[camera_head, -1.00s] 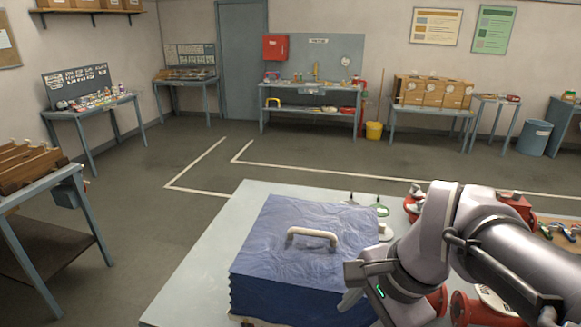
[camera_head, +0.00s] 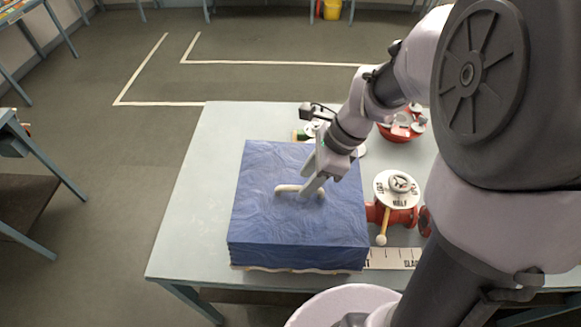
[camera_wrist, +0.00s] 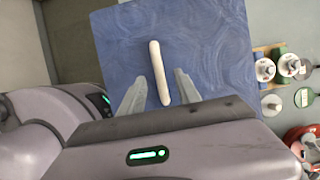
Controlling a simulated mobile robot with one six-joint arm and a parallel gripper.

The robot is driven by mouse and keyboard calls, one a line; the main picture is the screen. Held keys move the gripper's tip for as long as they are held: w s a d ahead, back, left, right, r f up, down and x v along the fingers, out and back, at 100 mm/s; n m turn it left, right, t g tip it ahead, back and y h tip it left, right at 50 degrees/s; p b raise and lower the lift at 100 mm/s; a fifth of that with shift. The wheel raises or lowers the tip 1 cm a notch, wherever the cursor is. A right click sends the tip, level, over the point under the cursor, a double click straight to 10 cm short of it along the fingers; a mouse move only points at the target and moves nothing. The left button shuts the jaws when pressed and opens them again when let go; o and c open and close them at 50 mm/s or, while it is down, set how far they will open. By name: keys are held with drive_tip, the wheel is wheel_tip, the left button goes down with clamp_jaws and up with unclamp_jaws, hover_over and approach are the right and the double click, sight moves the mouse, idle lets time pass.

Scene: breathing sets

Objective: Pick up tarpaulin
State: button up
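The blue tarpaulin (camera_head: 285,226) is draped as a box-like cover on the table, with a pale edge showing under its front. A cream bar handle (camera_head: 287,188) sits on its top; it also shows in the wrist view (camera_wrist: 159,75). My gripper (camera_head: 305,192) is over the right part of the handle. In the wrist view my gripper (camera_wrist: 158,88) is open, with one finger on each side of the handle and a gap on both sides. What lies under the tarpaulin is hidden.
A red valve with a round white plate (camera_head: 397,190) stands close right of the tarpaulin. A red bowl (camera_head: 402,126) with parts is behind it. The table's (camera_head: 200,190) left side is bare.

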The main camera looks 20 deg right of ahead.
sight(300, 187)
drive_tip(key=x, duration=0.4)
drive_tip(key=shift+w+a+f, duration=0.1)
drive_tip(key=shift+a+f, duration=0.1)
drive_tip(key=shift+f, duration=0.15)
drive_tip(key=shift+r, duration=0.1)
drive_tip(key=shift+b, duration=0.3)
drive_tip(key=shift+c, duration=0.7)
clamp_jaws()
